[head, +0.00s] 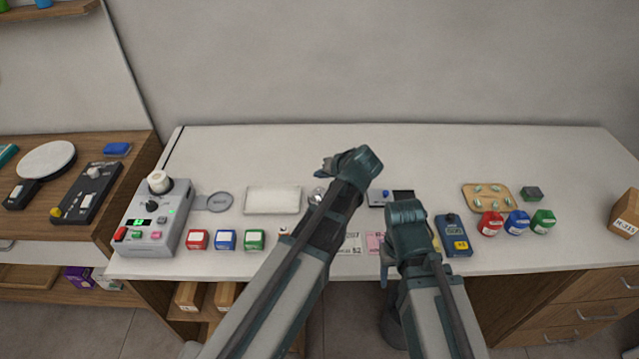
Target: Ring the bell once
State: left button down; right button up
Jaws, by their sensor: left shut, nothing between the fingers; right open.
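A small silver rounded thing (317,196), which looks like the bell, stands on the white counter (250,150) near the middle. My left forearm partly hides it on its right side. My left gripper (323,168) is shut and empty, pointing left, and appears just above and behind the silver thing in the picture. I cannot tell how high it is over the counter. My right gripper (386,268) is open near the counter's front edge, right of the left arm; it is mostly hidden by its own wrist.
A grey machine (158,217) stands at the left end, beside a white tray (272,200) and several coloured boxes. A blue handheld device (452,235), a wooden pill board (487,198) and coloured jars (517,223) stand to the right. The counter's back strip is clear.

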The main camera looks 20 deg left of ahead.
pick_arm(q)
notch_tip(320, 180, up, 2)
jog(key=shift+r+p, duration=0.25)
jog(key=shift+p, duration=0.6)
jog(key=s+d+f+m+g+h, duration=0.1)
jog(key=s+d, duration=0.1)
jog(key=s, duration=0.2)
jog(key=s+d+f+g+h, duration=0.1)
jog(key=s+d+f, duration=0.1)
jog(key=s, duration=0.3)
jog(key=s+d+f+m+g+h, duration=0.1)
jog(key=s+d+f, duration=0.1)
jog(key=s+d, duration=0.1)
jog(key=shift+s+d+m, duration=0.1)
jog(key=shift+s+m, duration=0.2)
jog(key=shift+s, duration=0.6)
jog(key=s+d+f+m+g+h, duration=0.1)
jog(key=s+d+m+g+h, duration=0.1)
jog(key=s+d, duration=0.3)
jog(key=s+h, duration=0.1)
jog(key=s, duration=0.3)
jog(key=shift+s+d+f+m+g, duration=0.2)
jog(key=shift+f+m+g, duration=0.1)
jog(key=shift+g, duration=0.1)
